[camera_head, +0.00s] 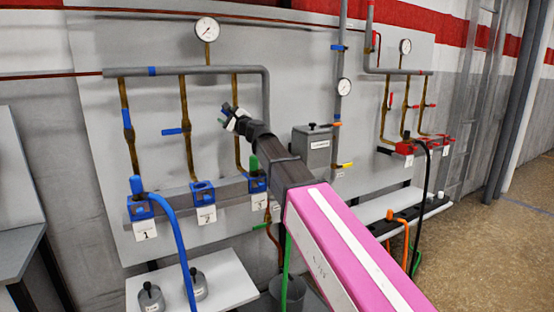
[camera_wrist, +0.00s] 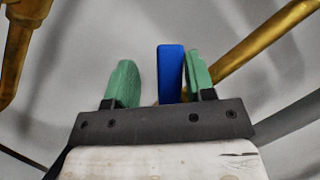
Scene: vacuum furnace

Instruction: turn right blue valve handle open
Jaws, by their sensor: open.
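The right blue valve handle shows in the wrist view (camera_wrist: 171,74) as an upright blue bar between my two green fingers. It is close to the right finger, with a clear gap to the left finger; I cannot tell whether it touches the right one. In the head view, my gripper (camera_head: 228,116) is open at the third brass pipe (camera_head: 237,92). It hides most of the valve there, with a small blue part (camera_head: 226,107) showing beside it. The left blue handle (camera_head: 128,132) is in line with its pipe, and the middle blue handle (camera_head: 173,131) lies across its pipe.
A grey header pipe (camera_head: 190,70) with a pressure gauge (camera_head: 207,29) runs above the valves. Blue numbered sockets (camera_head: 203,192) stand below, with a blue hose (camera_head: 178,230) in the first. A grey box (camera_head: 312,146) is right of my arm. Red valves are further right.

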